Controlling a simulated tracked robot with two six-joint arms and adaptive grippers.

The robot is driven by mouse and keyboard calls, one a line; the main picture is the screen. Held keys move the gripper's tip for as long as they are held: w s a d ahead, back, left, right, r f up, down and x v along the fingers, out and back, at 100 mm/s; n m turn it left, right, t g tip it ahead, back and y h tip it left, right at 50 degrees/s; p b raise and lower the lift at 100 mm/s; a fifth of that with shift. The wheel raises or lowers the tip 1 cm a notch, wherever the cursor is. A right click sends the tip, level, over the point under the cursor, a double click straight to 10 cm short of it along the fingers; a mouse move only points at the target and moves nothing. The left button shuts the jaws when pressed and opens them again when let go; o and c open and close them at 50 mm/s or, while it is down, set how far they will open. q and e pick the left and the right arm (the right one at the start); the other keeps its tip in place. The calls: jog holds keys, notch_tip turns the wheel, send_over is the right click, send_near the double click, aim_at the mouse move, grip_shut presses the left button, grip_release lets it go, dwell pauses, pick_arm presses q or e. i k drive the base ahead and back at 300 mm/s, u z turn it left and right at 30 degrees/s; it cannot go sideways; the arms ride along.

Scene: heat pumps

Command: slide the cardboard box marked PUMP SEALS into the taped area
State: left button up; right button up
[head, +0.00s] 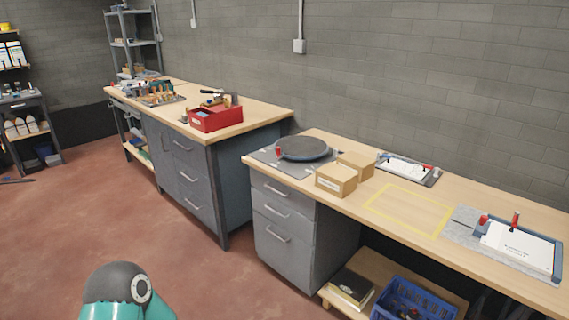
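Two cardboard boxes stand close together on the right wooden bench. The front box (337,179) has a pale label on its front face, too small to read. The back box (357,165) is partly hidden behind it and shows no readable marking, so I cannot tell which is PUMP SEALS. The taped area (409,211) is a yellow outlined rectangle on the bench top, to the right of the boxes and empty. Neither of my grippers is in view. A teal and grey part of my own arm shows at the bottom left.
A round dark disc (302,148) on a grey mat lies left of the boxes. A white-topped tray (407,168) lies behind the taped area, and a blue-framed white panel (520,248) lies to its right. A red toolbox (215,118) stands on the left bench (262,116).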

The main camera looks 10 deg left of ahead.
aim_at(337, 180)
jog(key=u, duration=0.15)
jog(key=i, duration=1.5)
jog(key=z, duration=0.25)
